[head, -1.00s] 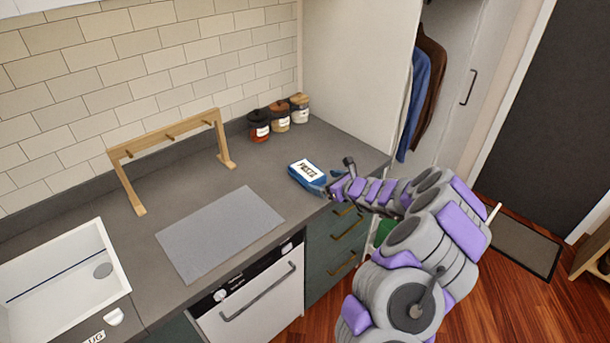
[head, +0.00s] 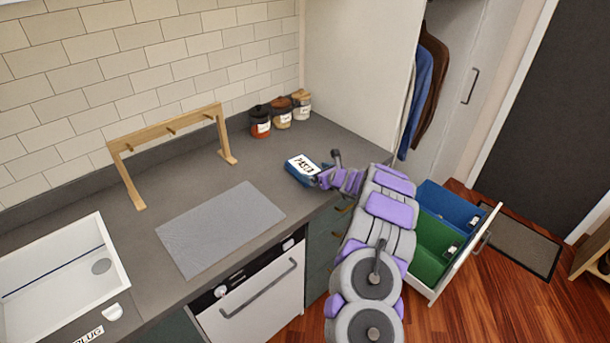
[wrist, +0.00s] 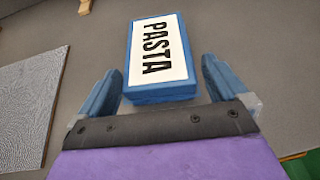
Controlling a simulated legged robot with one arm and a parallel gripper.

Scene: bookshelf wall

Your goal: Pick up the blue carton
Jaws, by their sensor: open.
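The blue carton (head: 303,170) lies flat on the grey counter, with a white label that reads PASTA. In the wrist view the carton (wrist: 160,60) lies just ahead of my gripper (wrist: 162,85), its near end between the two blue fingers. The fingers are apart, with a gap on each side of the carton. In the head view my gripper (head: 322,178) is at the carton's right end, and part of that end is hidden by it.
Several jars (head: 281,113) stand at the back by the wall. A wooden rack (head: 170,132) and a grey mat (head: 220,228) are to the left. An open drawer with green and blue bins (head: 437,243) sticks out at the right, below the counter.

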